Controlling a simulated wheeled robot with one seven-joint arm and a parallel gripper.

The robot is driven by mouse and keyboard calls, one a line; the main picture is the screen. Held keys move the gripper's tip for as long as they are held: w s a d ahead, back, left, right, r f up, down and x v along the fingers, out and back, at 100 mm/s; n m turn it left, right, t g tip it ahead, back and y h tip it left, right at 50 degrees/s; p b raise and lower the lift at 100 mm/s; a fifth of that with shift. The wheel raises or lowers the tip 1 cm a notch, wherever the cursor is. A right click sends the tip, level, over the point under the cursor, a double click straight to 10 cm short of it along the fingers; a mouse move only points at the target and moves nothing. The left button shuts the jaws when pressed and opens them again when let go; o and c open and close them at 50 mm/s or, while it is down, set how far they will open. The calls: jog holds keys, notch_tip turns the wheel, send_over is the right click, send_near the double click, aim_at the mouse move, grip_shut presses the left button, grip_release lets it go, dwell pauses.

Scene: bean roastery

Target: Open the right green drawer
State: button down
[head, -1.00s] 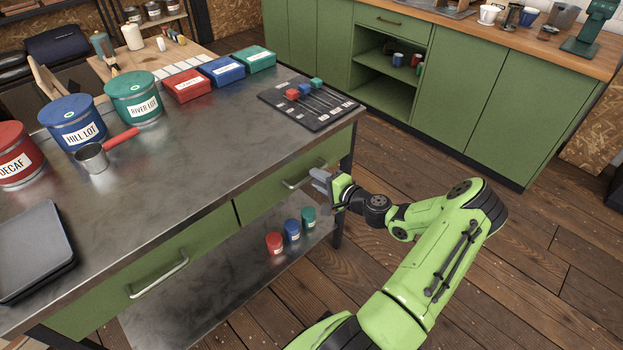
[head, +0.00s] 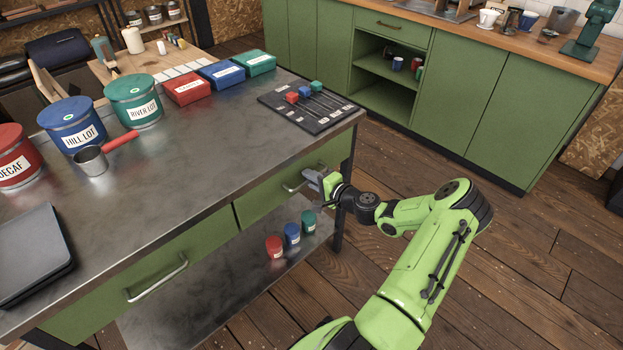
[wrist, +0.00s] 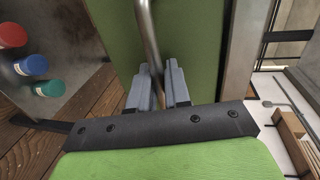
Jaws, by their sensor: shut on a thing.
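The right green drawer (head: 262,208) is under the steel worktop, and its front looks flush with the bench. Its metal bar handle (head: 293,187) also shows in the wrist view (wrist: 147,35). My gripper (head: 312,178) is at the right end of this handle. In the wrist view my gripper (wrist: 160,75) has its two grey fingers on either side of the bar, shut on it. The exact contact between the fingertips is partly hidden.
The left green drawer (head: 120,285) has its own handle. Red, blue and green small tins (head: 291,235) stand on the lower shelf. A dark slider board (head: 311,107) lies on the worktop above. The wooden floor (head: 400,170) to the right is clear.

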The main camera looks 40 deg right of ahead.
jog(key=shift+s, duration=0.1)
jog(key=f+v, duration=0.3)
jog(key=v, duration=1.1)
jog(key=s+a+f+v, duration=0.1)
jog(key=f+v, duration=0.2)
jog(key=v, duration=1.2)
jog(key=shift+d+p, duration=0.3)
jog(key=shift+p, duration=0.15)
jog(key=shift+s, duration=0.1)
jog(key=c, duration=1.3)
grip_release()
jog(key=p+v, duration=0.3)
jog(key=v, duration=1.2)
jog(key=shift+s, duration=0.4)
